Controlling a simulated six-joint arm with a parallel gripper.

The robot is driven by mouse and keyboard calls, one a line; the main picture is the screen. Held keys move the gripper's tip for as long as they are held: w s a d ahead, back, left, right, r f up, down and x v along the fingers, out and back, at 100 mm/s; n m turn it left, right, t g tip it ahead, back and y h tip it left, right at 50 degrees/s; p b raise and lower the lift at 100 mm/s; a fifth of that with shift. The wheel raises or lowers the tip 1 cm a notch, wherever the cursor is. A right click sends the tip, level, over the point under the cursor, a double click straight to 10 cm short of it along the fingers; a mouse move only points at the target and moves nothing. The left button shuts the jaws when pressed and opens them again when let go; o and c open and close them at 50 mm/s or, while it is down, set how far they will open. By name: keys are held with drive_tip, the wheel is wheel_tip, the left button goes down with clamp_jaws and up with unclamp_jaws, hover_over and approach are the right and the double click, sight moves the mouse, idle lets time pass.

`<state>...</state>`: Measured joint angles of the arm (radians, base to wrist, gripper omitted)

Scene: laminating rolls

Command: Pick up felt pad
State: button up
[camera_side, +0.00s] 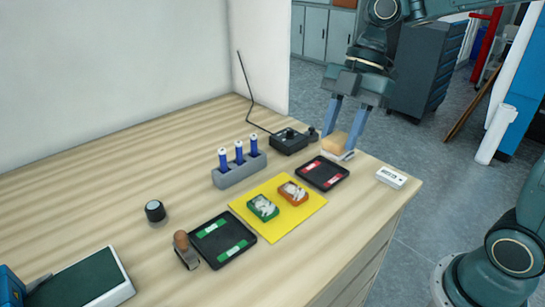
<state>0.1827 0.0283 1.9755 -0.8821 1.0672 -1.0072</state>
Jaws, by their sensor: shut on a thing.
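A tan block with a pale underside (334,145), which looks like the felt pad, is at the back right of the wooden table. My gripper (345,142) points down with its blue fingers shut on it. The near finger covers part of the pad. The pad is at or just above the table top; I cannot tell whether it still touches the wood.
A black tray with red strips (322,173) lies just in front of the pad. A black device with an antenna (290,141) stands to its left, a white box (391,177) to its right. A yellow mat (283,227) and a grey rack with blue bottles (240,172) are further left.

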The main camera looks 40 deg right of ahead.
idle(0.5)
drive_tip(key=shift+o, duration=1.2)
drive_tip(key=shift+c, duration=0.6)
drive_tip(key=shift+w+f, duration=0.1)
drive_tip(key=shift+w, duration=0.2)
drive_tip(key=w+f, duration=0.9)
drive_tip(key=w, duration=0.1)
drive_tip(key=shift+w+a+f, duration=0.2)
drive_tip(key=shift+w+f, duration=0.05)
drive_tip(key=shift+w, duration=0.15)
